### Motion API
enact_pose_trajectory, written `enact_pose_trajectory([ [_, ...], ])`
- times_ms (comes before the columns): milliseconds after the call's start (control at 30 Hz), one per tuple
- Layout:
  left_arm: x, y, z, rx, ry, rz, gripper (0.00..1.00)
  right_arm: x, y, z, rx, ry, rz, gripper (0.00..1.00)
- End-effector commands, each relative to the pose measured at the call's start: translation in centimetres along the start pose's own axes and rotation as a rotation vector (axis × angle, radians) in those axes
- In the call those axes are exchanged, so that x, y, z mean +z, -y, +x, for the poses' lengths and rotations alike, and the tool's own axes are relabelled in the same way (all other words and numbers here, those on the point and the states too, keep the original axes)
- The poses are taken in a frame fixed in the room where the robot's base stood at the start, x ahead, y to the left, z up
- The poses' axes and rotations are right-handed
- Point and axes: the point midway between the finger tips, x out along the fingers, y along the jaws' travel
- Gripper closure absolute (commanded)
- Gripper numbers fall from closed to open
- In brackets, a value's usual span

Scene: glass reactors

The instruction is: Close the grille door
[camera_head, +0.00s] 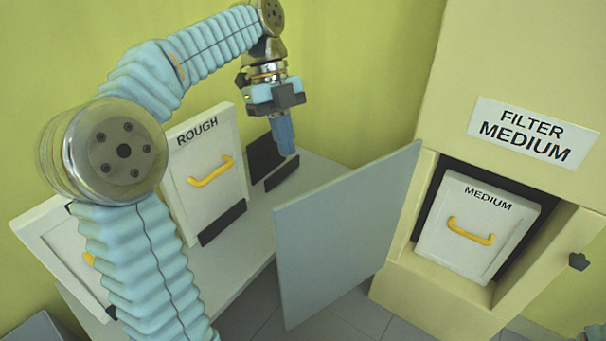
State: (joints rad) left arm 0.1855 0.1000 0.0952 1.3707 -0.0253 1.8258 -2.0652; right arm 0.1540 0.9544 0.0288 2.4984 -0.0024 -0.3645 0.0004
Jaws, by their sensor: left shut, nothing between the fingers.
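The grille door (342,238) is a flat grey-blue panel. It stands wide open, swung out to the left from the left edge of the cream cabinet opening. My left gripper (287,148) has its blue fingers shut and empty, pointing down. In the picture it is above and left of the door's top edge, near the table's back edge, and appears apart from the door. The cabinet (432,282) carries a "FILTER MEDIUM" label (531,134), and a "MEDIUM" filter (476,222) with a yellow handle sits inside its opening. My right gripper is not in view.
A grey table (265,215) at left holds a "ROUGH" filter (205,170) in black holders and another pale filter (62,255) partly hidden by my left arm. An empty black holder (270,160) stands behind. A dark knob (579,261) is on the cabinet's right side.

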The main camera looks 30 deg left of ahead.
Motion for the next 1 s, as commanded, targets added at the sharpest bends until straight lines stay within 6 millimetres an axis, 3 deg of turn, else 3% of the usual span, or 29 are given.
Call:
enact_pose_trajectory([
  [33, 0.1, -0.1, 1.4, 0.003, -0.001, 0.0, 1.0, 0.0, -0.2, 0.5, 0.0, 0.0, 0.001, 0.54],
  [200, -0.2, -0.1, 4.5, 0.001, -0.001, 0.001, 1.0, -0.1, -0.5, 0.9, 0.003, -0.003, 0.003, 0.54],
  [300, -1.9, 0.0, 4.8, -0.001, 0.0, 0.004, 1.0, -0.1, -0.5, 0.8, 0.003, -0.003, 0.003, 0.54],
  [500, -3.5, 0.0, 5.4, -0.001, 0.0, 0.001, 1.0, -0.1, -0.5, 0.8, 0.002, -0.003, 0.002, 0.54],
  [1000, -3.9, 0.2, 5.6, -0.001, 0.0, 0.0, 1.0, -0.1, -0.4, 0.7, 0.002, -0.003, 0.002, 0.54],
])
